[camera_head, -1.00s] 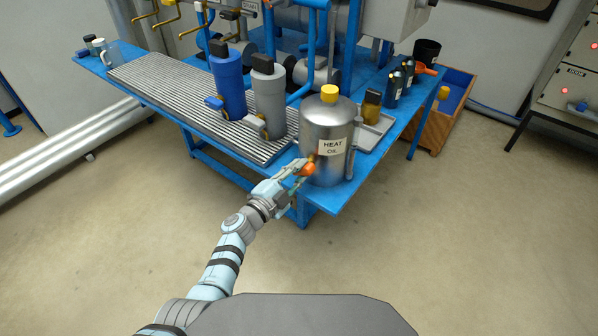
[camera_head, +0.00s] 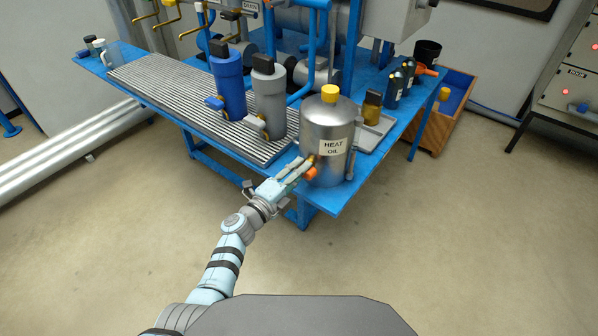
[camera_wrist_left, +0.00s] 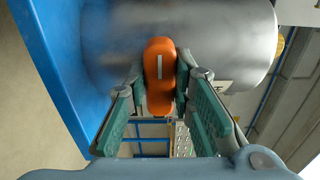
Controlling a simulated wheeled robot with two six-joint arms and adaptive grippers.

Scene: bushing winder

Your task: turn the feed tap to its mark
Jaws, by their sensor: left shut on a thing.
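A steel tank (camera_head: 334,115) with a yellow cap and a "HEAT OIL" label stands upright at the blue bench's near corner. The feed tap's orange handle (camera_head: 312,174) is low on the tank's front. My left gripper (camera_head: 302,170) reaches it from the lower left. In the left wrist view the orange handle (camera_wrist_left: 160,95) lies between the green-padded fingers (camera_wrist_left: 160,110), shut on it, with a pale line along its face. The tank's grey wall (camera_wrist_left: 205,35) is right behind it. I cannot make out the mark for the tap. My right gripper is not in view.
The blue bench (camera_head: 328,200) carries a blue canister (camera_head: 228,85), a grey canister (camera_head: 268,100) and a ribbed grating (camera_head: 180,100) left of the tank. Dark bottles and a tray (camera_head: 372,134) stand to its right. The floor in front is clear.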

